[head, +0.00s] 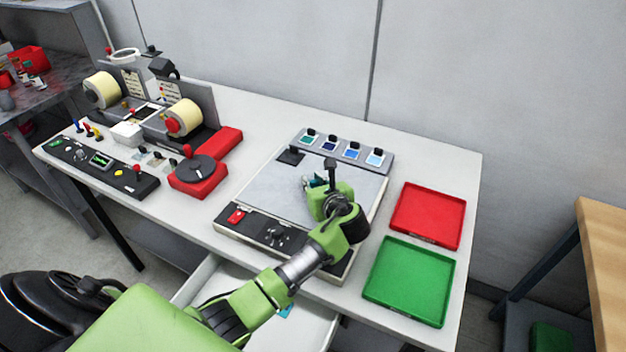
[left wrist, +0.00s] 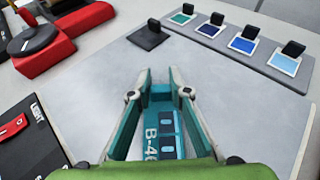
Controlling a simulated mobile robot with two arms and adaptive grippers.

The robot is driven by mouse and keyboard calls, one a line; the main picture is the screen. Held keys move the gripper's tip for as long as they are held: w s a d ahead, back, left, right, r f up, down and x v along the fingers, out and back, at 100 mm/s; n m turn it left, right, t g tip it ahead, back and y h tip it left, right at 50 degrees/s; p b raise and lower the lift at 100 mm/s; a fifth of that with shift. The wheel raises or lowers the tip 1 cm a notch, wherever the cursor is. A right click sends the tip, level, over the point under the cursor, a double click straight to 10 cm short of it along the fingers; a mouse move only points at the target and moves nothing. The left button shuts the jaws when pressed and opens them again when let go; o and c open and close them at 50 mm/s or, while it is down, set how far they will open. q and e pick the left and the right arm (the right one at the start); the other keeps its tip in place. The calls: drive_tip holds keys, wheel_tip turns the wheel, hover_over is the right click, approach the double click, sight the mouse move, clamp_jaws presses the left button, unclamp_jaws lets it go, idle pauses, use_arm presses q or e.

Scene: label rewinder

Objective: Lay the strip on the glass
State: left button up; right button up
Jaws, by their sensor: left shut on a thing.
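The glass (head: 272,190) is a pale grey plate on the light box at the middle of the table. It fills most of the left wrist view (left wrist: 95,95). My left gripper (head: 312,184) is over the glass and shut on the strip. The strip (left wrist: 165,148) is teal and white with "B-4" lettering and dark windows, between the fingers in the left wrist view. The gripper partly hides it. I cannot tell whether the strip touches the glass. My right gripper is not in view.
Several blue-green swatches with black knobs (head: 343,150) line the glass's far edge. A small black block (head: 290,155) sits at its far left corner. Red (head: 428,215) and green (head: 408,281) trays lie right. The rewinder (head: 150,110) stands left. A drawer (head: 308,325) is open below.

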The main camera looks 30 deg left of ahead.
use_arm(q)
drive_tip(key=shift+f, duration=0.15)
drive_tip(key=o, duration=1)
drive_tip(key=shift+d+r, duration=0.1)
drive_tip(key=shift+r, duration=0.1)
drive_tip(key=b+v, duration=0.1)
drive_tip(key=v, duration=1)
drive_tip(key=shift+s+d+r, duration=0.15)
drive_tip(key=shift+s+d, duration=0.1)
drive_tip(key=shift+s, duration=0.05)
